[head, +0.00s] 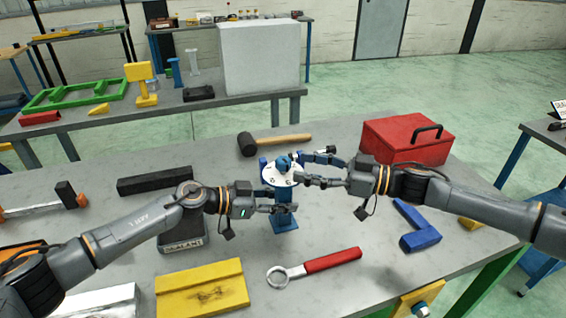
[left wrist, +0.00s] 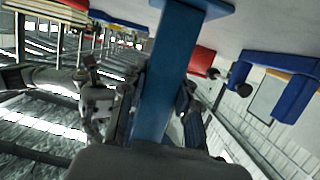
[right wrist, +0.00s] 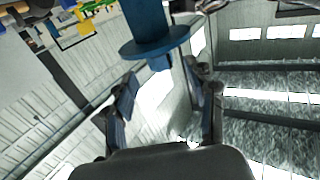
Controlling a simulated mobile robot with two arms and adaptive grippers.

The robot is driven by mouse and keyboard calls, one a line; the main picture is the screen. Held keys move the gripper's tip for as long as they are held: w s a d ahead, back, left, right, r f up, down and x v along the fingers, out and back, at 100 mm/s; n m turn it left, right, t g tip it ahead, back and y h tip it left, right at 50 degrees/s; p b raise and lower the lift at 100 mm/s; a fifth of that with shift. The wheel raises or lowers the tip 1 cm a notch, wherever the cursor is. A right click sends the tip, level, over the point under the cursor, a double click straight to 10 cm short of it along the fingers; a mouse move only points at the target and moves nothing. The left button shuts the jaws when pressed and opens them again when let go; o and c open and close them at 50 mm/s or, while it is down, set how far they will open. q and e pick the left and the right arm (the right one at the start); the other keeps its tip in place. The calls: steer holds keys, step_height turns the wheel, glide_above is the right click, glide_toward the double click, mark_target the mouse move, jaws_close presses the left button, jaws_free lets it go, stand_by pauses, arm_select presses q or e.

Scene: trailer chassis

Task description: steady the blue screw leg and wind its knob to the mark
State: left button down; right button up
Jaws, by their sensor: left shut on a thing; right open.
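The blue screw leg (head: 286,222) stands upright on the grey bench. A white-topped disc (head: 272,177) with small dark marks sits at its top, and the blue knob (head: 284,163) is above it. My left gripper (head: 286,208) is shut on the leg's post below the disc. In the left wrist view the blue post (left wrist: 165,75) runs between the fingers. My right gripper (head: 318,168) is open at the right of the knob. In the right wrist view the knob (right wrist: 160,63) lies just beyond the spread fingertips, apart from them.
A black-headed mallet (head: 247,145) lies behind the leg. A red toolbox (head: 400,143) stands at back right. A red-handled ring wrench (head: 332,260), a yellow block (head: 202,290) and a blue angled piece (head: 419,235) lie in front and to the right. A black bar (head: 155,184) lies left.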

mark_target(283, 164)
steer(key=x, duration=0.6)
steer(key=shift+s, duration=0.1)
jaws_close()
